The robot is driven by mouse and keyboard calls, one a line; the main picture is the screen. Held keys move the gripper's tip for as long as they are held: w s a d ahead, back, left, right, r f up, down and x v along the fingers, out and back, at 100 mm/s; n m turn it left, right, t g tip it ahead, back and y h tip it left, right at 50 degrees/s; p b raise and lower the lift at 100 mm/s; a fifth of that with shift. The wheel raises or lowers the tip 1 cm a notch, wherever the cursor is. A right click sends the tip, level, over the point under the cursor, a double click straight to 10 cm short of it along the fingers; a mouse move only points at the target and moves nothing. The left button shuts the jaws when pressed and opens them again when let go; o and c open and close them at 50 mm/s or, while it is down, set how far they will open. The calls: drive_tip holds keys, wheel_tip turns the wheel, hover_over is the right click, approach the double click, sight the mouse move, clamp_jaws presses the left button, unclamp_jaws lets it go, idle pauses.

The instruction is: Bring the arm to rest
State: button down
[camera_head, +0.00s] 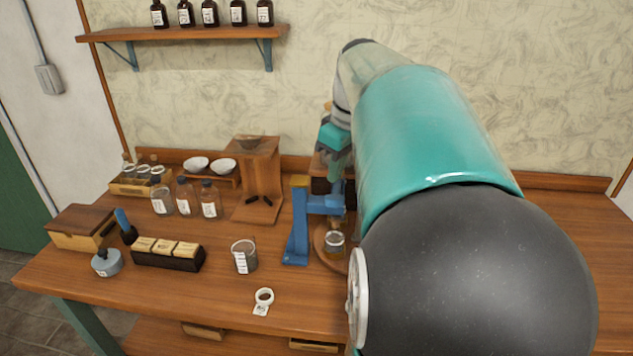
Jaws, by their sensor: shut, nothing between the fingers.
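My arm reaches forward from the lower right of the head view over the wooden workbench (190,310). Its teal and black links cover much of the right half. My gripper (337,178) is beyond the arm, pointing down above the blue stand (300,225). It is small and partly hidden, and its fingers look closed with nothing held. A small glass jar with amber content (335,240) stands below it on a round wooden base. I cannot tell whether the gripper touches the stand.
A labelled glass beaker (244,257), a white ring-shaped item (263,300) and a dark block with pale labels (167,254) stand left of the blue stand. Several bottles (185,198) and a wooden stand (258,185) are behind. A shelf (185,34) hangs above. The bench's right end looks clear.

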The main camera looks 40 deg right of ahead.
drive_tip(key=s+a+f+t, duration=0.1)
drive_tip(key=s+a+f, duration=0.1)
drive_tip(key=a, duration=0.7)
drive_tip(key=s+a+f+m+t, duration=0.1)
drive_tip(key=a+f, duration=0.3)
drive_tip(key=a, duration=0.6)
drive_tip(key=s+a+f+t, duration=0.1)
drive_tip(key=a+f, duration=0.3)
drive_tip(key=a, duration=0.6)
drive_tip(key=shift+s+m, duration=0.4)
drive_tip(key=shift+s, duration=0.45)
